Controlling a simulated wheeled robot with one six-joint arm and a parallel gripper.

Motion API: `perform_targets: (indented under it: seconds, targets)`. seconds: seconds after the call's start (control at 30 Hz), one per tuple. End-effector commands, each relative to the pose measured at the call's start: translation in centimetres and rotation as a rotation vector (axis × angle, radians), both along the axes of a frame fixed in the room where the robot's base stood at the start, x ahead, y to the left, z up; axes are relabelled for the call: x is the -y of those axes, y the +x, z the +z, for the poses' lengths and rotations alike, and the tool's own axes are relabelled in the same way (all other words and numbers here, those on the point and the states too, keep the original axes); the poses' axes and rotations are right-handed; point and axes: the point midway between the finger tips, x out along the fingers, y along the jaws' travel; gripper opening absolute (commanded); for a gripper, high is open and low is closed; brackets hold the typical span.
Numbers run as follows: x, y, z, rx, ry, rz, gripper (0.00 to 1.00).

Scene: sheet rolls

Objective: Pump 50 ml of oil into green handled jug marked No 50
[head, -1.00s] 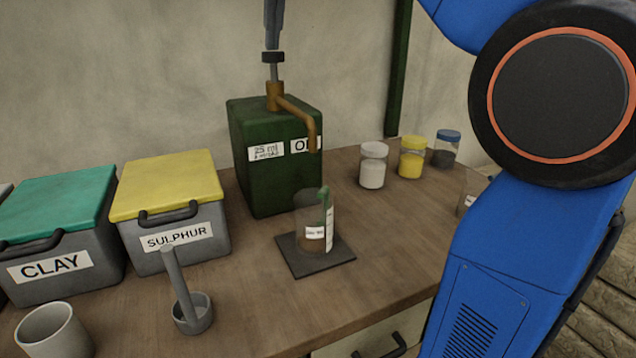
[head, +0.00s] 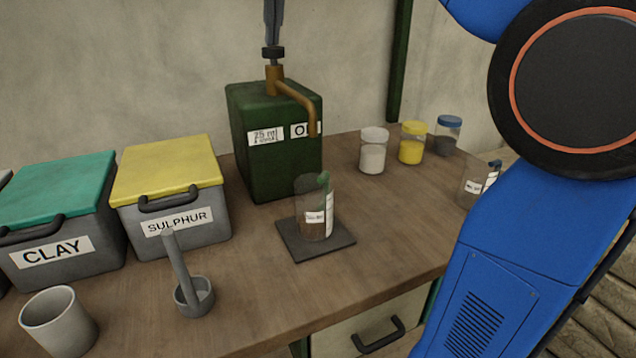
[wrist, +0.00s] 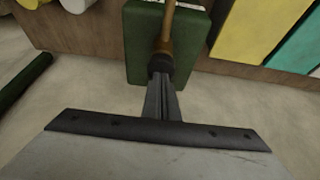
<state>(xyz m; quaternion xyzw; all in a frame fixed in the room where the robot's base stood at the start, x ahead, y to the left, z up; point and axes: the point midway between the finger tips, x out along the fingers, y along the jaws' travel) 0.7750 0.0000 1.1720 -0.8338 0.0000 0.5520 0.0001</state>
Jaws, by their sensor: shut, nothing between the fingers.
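The dark green oil tank (head: 270,165) stands at the back of the bench, with a "25 ml" label. A brass pump with a curved spout (head: 302,98) and a black knob (head: 273,53) sits on top. My gripper (head: 272,42) is shut, with its fingertips at the knob from above and nothing between them. The wrist view shows the closed fingers (wrist: 161,85) against the knob (wrist: 160,65). The green-handled clear jug (head: 313,215) stands upright on a dark mat (head: 325,249), under the spout. Its lower part looks brownish; its label is too small to read surely.
Another clear jug (head: 472,188) is partly hidden by my arm. Three jars, white (head: 373,155), yellow (head: 412,148) and blue-lidded (head: 447,137), stand at the back right. SULPHUR (head: 180,225) and CLAY (head: 70,225) boxes, a mortar (head: 200,300) and a cup (head: 58,325) are left.

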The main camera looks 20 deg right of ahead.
Motion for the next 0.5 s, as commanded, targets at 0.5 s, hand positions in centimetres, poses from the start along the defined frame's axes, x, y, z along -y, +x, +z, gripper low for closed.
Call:
perform_targets:
  seconds: [0.5]
  targets:
    - [0.0, 0.1, 1.7, -0.003, 0.0, 0.0, 0.0]
